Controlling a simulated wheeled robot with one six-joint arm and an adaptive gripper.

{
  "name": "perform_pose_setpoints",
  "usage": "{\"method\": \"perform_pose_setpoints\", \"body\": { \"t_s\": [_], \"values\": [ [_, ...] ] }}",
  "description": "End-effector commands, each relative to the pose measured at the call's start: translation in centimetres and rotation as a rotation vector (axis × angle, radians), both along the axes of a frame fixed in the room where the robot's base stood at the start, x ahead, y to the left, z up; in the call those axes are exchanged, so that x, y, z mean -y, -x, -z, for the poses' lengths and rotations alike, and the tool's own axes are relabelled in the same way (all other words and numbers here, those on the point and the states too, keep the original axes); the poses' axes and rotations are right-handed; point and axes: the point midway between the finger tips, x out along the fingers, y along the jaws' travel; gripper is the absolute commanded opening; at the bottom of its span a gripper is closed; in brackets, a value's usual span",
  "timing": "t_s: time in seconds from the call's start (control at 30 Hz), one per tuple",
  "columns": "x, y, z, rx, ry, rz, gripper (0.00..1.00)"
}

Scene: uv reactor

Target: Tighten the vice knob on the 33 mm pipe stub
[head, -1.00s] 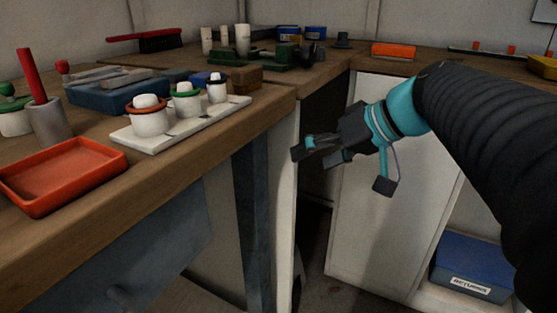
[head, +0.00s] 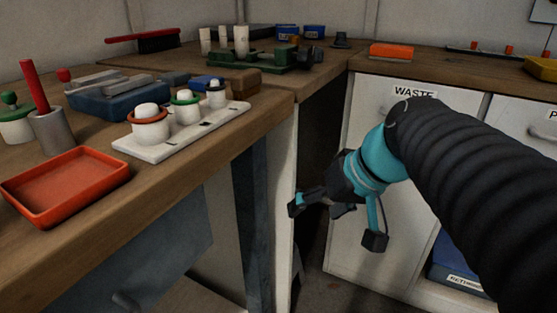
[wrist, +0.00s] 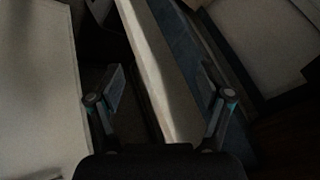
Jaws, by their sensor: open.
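A green vice (head: 262,60) stands at the back corner of the bench in the head view, with dark parts at its right end. White upright pipe stubs of different heights stand at it or just behind it, the tallest (head: 241,41) at the right. I cannot tell which is the 33 mm one, and the knob is too small to make out clearly. My gripper (head: 308,206) is below bench height, in front of the gap between the benches, well apart from the vice. In the wrist view my gripper (wrist: 164,78) is open and empty, with no vice in sight.
The front bench holds a red tray (head: 65,187), a white rack (head: 185,133) with several capped jars, a grey holder (head: 52,131) and a blue block (head: 118,98). A cabinet marked WASTE (head: 385,150) stands behind my gripper. The bench edge lies left of it.

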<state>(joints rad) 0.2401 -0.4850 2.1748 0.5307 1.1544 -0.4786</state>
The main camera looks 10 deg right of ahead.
Motion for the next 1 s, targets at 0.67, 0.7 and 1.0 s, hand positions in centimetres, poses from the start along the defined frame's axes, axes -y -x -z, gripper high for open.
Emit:
{"method": "perform_pose_setpoints", "body": {
  "t_s": [0.67, 0.7, 1.0],
  "values": [
    [11.1, -10.0, -0.3, 0.042, -0.261, 0.199, 0.79],
    [12.2, -11.3, -1.5, 0.101, -0.300, 0.167, 0.79],
    [15.9, -16.5, -14.7, 0.757, -0.362, -0.259, 0.79]
  ]
}}
